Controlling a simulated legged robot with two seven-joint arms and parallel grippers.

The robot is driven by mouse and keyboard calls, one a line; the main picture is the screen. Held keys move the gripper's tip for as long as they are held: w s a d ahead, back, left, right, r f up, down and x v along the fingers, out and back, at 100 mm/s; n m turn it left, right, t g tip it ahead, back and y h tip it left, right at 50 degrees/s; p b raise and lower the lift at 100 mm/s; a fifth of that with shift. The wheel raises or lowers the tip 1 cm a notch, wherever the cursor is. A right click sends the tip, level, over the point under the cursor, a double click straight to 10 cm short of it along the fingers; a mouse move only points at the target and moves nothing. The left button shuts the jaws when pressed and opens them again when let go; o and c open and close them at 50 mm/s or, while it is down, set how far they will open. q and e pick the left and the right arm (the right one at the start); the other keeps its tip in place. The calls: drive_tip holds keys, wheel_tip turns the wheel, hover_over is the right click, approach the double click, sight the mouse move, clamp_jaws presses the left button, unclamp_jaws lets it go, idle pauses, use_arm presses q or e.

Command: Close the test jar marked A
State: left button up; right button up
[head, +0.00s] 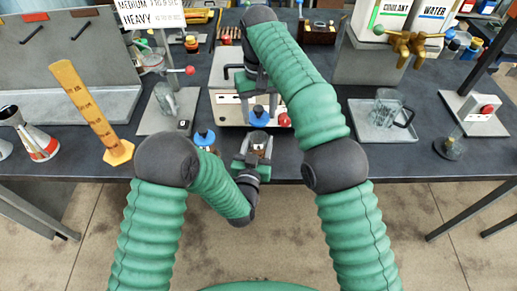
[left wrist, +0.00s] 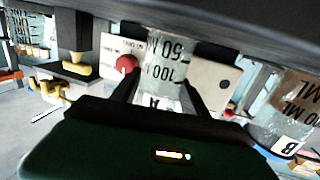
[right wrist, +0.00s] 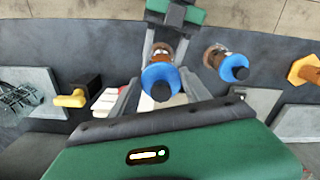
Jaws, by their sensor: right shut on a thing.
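Jar A (left wrist: 166,72) is clear glass with black marks and an "A" label in the left wrist view. My left gripper (head: 255,148) has its fingers on both sides of it near the table's front edge. Brown contents (right wrist: 163,50) show at its top in the right wrist view. My right gripper (right wrist: 163,88) is shut on a blue cap with a dark knob (right wrist: 160,76). In the head view this blue cap (head: 258,117) is above jar A, with a visible gap between them. Jar A's base is hidden by my left gripper.
Jar B (left wrist: 283,125) stands beside jar A, with its own blue cap (right wrist: 234,67) on. A white box with a red knob (head: 284,120) is close behind. An orange cylinder (head: 88,105) stands left; a glass mug (head: 384,108) sits on a tray at right.

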sight(259, 119)
use_arm(q)
clamp_jaws()
use_arm(e)
drive_tip(key=shift+s+f, duration=0.1)
drive_tip(key=shift+f, duration=2.3)
drive_tip(key=shift+f, duration=0.85)
drive_tip(key=shift+f, duration=0.6)
drive_tip(key=o, duration=1.4)
